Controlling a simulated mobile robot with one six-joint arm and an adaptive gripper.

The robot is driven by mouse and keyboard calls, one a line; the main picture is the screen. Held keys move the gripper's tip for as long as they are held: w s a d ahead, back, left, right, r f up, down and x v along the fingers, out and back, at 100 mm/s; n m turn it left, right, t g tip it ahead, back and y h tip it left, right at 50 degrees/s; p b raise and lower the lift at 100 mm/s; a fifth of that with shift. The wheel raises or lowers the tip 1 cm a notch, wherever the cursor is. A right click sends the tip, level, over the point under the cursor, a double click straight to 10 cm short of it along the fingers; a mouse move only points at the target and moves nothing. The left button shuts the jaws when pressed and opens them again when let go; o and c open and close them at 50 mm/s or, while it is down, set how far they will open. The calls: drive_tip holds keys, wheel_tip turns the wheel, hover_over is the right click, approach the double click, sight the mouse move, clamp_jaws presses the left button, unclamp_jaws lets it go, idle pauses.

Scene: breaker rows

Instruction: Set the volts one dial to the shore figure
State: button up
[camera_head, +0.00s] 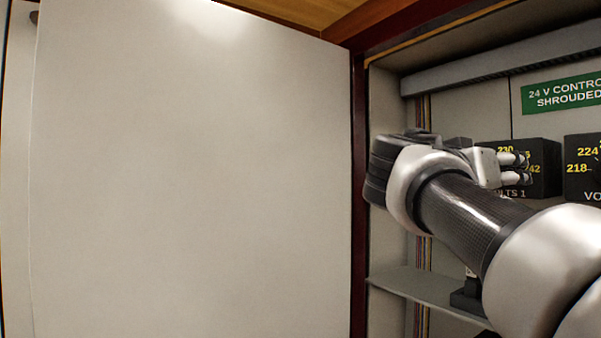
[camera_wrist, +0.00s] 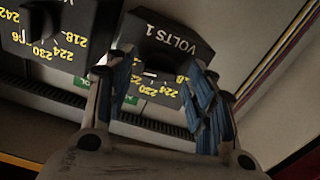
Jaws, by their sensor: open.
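The volts one dial is a black box (camera_head: 546,158) with yellow figures. In the wrist view the VOLTS 1 box (camera_wrist: 178,42) appears upside down, with 224 and 230 legible. My gripper (camera_wrist: 156,64) is open, its two blue-padded fingers on either side of the dial's middle. I cannot tell whether they touch the knob. No shore figure is legible.
A second black dial box (camera_head: 585,180) stands close to the right, its knob (camera_wrist: 42,22) showing in the wrist view. A green sign (camera_head: 562,93) hangs above. A grey shelf (camera_head: 410,285) lies below. A large pale panel (camera_head: 190,180) fills the left.

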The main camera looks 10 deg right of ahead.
drive_tip(key=shift+c, duration=0.2)
drive_tip(key=c, duration=1)
drive_tip(key=shift+n, duration=3.8)
drive_tip(key=o, duration=1)
